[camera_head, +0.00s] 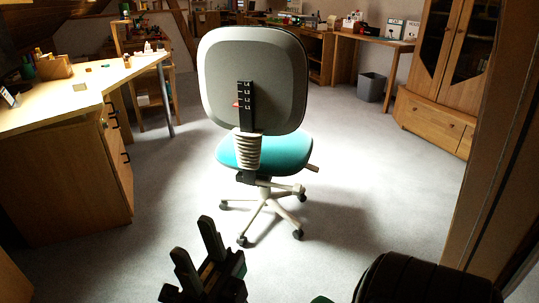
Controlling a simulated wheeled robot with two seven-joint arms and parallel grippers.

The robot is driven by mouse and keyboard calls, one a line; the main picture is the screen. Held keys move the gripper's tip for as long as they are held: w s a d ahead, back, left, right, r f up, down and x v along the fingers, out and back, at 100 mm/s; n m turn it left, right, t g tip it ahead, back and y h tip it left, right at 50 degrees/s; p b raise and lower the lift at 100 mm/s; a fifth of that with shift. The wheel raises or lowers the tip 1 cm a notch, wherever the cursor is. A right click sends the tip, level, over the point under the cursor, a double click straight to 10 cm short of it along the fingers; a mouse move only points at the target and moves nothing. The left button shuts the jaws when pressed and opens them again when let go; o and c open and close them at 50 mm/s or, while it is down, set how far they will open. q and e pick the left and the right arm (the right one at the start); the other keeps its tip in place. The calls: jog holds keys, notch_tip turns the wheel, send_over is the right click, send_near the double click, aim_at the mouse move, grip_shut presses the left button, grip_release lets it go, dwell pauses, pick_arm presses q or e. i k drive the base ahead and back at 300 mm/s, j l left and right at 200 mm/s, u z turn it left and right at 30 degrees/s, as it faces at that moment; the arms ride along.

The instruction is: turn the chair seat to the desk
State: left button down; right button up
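The office chair (253,85) stands mid-floor with the grey rear of its backrest towards me. Its teal seat (285,152) shows below the backrest and points away from me, towards the far side of the room. A pale five-star base (266,200) with dark casters is on the floor. The wooden desk (75,92) is at the left, beside the chair and apart from it. My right gripper (194,237) is at the bottom, in front of the chair's base and apart from it, its two fingers spread and empty. My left gripper does not show.
A wooden cabinet (425,108) with glass doors is at the right. A grey bin (371,87) stands under a side table at the back. Small items and a wooden box (54,68) lie on the desk. Grey carpet (370,190) is clear around the chair.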

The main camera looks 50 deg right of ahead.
aim_at(286, 156)
jog(key=i+z, duration=0.35)
jog(key=i, duration=1.25)
jog(key=i+u, duration=0.2)
jog(key=u, duration=0.15)
jog(key=i+l+u, duration=0.15)
jog(key=u, duration=0.25)
jog(key=i+l+u, duration=0.2)
jog(key=u, duration=0.15)
jog(key=i+u, duration=0.1)
jog(key=u, duration=0.6)
jog(key=l+u, duration=0.15)
jog(key=u, duration=0.5)
jog(key=i+l+u, duration=0.1)
jog(key=u, duration=0.6)
jog(key=l+u, duration=0.15)
jog(key=u, duration=0.55)
jog(key=l+u, duration=0.15)
jog(key=u, duration=0.55)
jog(key=l+u, duration=0.15)
jog(key=u, duration=0.5)
jog(key=k+u, duration=0.15)
jog(key=u, duration=0.55)
jog(key=k+l+u, duration=0.1)
jog(key=u, duration=0.6)
jog(key=k+u, duration=0.15)
jog(key=u, duration=0.35)
jog(key=k+l+u, duration=0.1)
jog(key=u, duration=0.35)
jog(key=k+u, duration=0.2)
jog(key=u, duration=0.3)
